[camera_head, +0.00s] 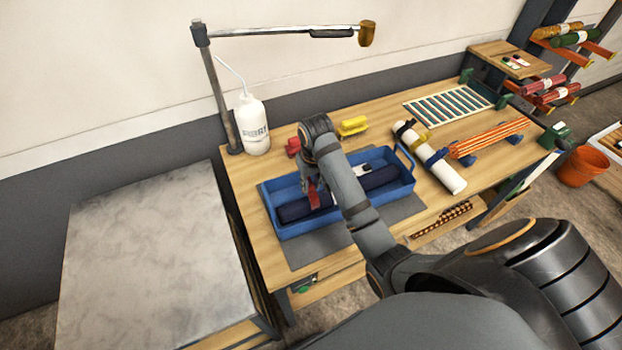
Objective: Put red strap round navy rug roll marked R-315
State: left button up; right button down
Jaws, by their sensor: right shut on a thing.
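The navy rug roll (294,211) lies in a blue tray (290,232) on the wooden bench. A pale label (365,168) shows toward its right end, too small to read. My right gripper (311,187) points down over the left part of the roll and is shut on a red strap (314,197). The strap is at the roll; I cannot tell whether it goes round it. My right arm hides the middle of the roll and part of the tray. My left gripper is not in view.
A red piece (293,147) and a yellow piece (352,126) lie behind the tray. A white bottle (254,125) and a lamp post (217,95) stand at the back left. A white roll with dark bands (440,170) and an orange-striped bundle (487,139) lie to the right.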

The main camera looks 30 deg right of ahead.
jog(key=shift+f, duration=2.1)
jog(key=c, duration=1.1)
grip_release()
jog(key=shift+r, duration=0.1)
